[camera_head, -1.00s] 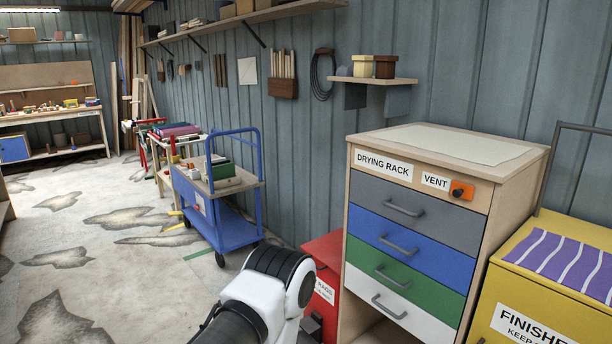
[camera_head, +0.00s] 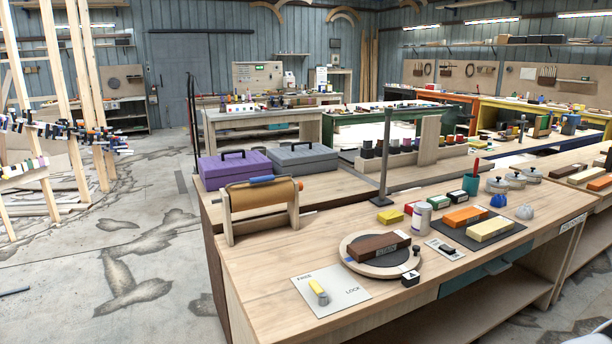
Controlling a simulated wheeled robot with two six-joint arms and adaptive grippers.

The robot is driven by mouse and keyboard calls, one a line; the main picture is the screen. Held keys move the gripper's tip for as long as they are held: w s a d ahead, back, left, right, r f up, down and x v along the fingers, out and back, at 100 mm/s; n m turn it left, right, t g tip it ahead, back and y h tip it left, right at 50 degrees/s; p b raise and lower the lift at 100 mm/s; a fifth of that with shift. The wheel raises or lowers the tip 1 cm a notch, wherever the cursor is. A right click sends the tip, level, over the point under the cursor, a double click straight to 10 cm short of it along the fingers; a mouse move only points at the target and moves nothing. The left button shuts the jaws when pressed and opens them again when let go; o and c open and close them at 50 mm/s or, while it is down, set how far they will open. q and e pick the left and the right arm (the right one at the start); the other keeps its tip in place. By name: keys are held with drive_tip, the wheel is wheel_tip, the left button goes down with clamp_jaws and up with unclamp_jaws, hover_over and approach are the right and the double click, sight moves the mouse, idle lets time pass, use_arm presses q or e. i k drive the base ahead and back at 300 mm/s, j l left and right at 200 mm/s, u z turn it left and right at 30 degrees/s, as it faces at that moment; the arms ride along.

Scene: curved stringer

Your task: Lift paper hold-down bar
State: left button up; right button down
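A paper roll stand (camera_head: 228,218) with wooden uprights stands at the left end of the near workbench (camera_head: 262,262). It carries a roll of brown paper (camera_head: 262,196). A thin dark bar with a blue grip (camera_head: 262,179) lies along the top of the roll; it looks like the hold-down bar. It appears down against or just above the paper, but I cannot tell which. Neither gripper shows in the head view.
Purple (camera_head: 232,169) and grey (camera_head: 302,158) toolboxes sit behind the roll. Floor is clear left of the bench.

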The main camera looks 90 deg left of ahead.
sight(258, 180)
drive_tip(key=u, duration=3)
